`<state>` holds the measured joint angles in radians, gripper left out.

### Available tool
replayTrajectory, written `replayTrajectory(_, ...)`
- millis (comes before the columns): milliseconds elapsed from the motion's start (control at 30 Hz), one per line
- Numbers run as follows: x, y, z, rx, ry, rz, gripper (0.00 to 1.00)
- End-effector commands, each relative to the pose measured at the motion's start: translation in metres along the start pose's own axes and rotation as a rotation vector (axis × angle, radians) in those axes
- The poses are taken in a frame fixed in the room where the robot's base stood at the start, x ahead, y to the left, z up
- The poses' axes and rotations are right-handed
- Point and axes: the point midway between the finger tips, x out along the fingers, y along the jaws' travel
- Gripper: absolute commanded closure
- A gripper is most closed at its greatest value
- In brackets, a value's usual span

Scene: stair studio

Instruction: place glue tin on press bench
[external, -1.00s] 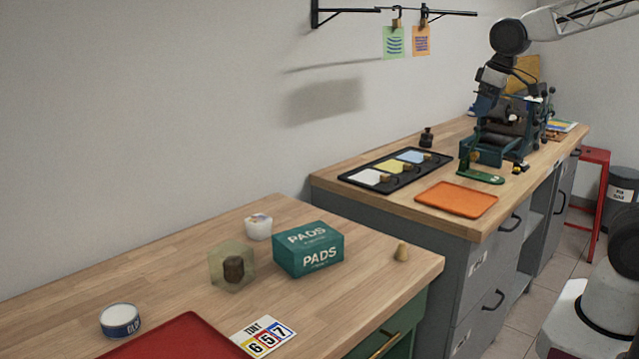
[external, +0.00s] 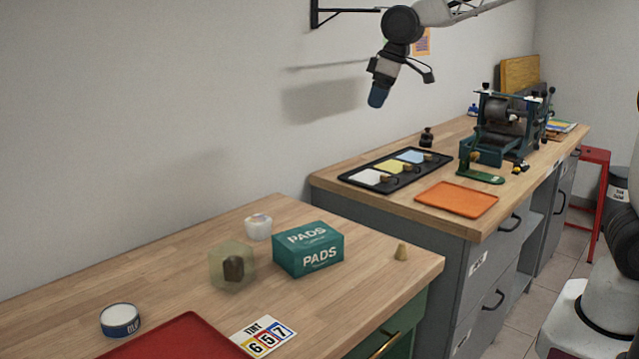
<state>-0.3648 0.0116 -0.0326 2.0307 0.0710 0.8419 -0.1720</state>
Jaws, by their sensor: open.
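The glue tin (external: 120,320), a short round blue tin with a white top, stands upright on the near wooden bench (external: 120,282) at the lower left, beside a red tray. The press bench (external: 335,190) is the farther wooden-topped bench with grey drawers, carrying the dark green press (external: 505,125). My gripper (external: 378,97) is open and empty in the air, above and behind the press bench near the wall. It is well away from the glue tin.
The near bench holds a red tray (external: 175,340), a number card (external: 262,338), a teal PADS box (external: 308,250), a translucent block (external: 232,266) and a white tub (external: 258,227). The press bench holds a black ink tray (external: 350,178) and an orange tray (external: 456,198). A gap separates the benches.

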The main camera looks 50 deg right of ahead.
Motion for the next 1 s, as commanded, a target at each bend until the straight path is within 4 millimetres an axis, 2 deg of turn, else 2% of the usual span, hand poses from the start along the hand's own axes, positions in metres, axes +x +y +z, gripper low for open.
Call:
replayTrajectory(100, 0.015, -0.018, -0.03, -0.037, 0.002, -0.013, 0.0)
replayTrajectory(500, 0.068, -0.084, -0.119, -0.158, 0.018, -0.051, 0.0)
replayTrajectory(767, 0.108, -0.136, -0.17, -0.235, 0.028, -0.077, 0.0)
replayTrajectory(1000, 0.149, -0.19, -0.21, -0.306, 0.037, -0.1, 0.0)
